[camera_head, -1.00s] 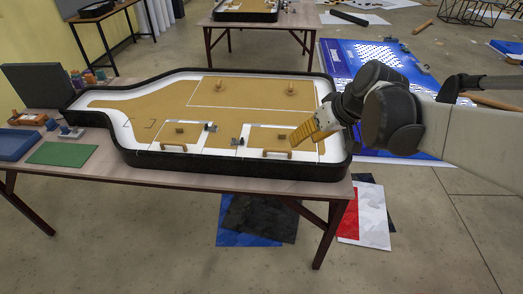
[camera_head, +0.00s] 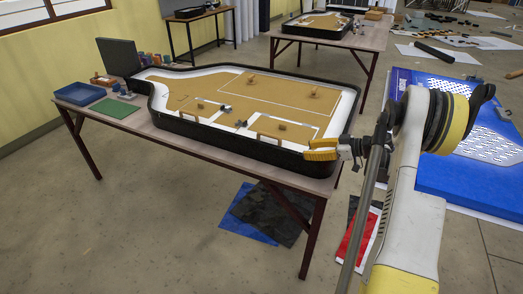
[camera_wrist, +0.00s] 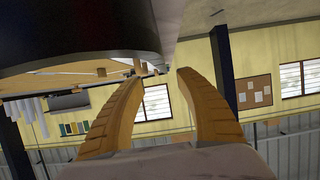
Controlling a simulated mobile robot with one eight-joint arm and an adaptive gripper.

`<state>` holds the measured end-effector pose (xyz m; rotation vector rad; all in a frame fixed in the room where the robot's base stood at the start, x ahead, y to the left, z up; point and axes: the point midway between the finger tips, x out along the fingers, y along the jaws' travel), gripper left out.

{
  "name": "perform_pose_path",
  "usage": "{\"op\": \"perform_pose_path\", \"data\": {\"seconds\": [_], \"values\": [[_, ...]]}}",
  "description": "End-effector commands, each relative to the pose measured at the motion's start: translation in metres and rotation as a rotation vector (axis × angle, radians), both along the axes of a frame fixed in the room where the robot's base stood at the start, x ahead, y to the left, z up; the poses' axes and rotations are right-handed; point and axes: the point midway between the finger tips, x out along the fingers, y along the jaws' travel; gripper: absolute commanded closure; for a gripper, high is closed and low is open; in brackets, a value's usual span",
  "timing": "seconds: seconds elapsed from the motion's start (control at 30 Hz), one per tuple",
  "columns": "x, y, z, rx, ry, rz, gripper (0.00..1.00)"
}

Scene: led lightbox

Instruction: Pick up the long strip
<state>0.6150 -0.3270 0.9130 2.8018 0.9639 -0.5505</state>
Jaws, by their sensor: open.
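My gripper (camera_head: 322,149) has yellow fingers and is open, with nothing between them. It is at the right end of the black-rimmed lightbox tray (camera_head: 240,149), close to the outside of its rim. The wrist view shows the two fingers apart (camera_wrist: 160,75), with the dark rim above them on the left. The tray holds a tan panel (camera_head: 250,97) over a white base. I cannot pick out a separate long strip with certainty in either view.
The tray stands on a wooden table (camera_head: 139,138). A blue bin (camera_head: 80,94), a green mat (camera_head: 114,108) and a dark box (camera_head: 120,57) are at its left. A blue printed board (camera_head: 450,180) lies on the floor at right.

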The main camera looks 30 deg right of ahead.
Motion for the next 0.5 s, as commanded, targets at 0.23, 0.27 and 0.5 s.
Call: {"op": "perform_pose_path", "data": {"seconds": [0.23, 0.27, 0.5], "values": [[0.029, 0.024, -0.017, 0.000, 0.003, 0.001, 0.58], [0.031, 0.025, -0.017, 0.000, 0.002, 0.001, 0.58], [0.050, 0.041, -0.027, -0.001, 0.003, 0.001, 0.58]]}}
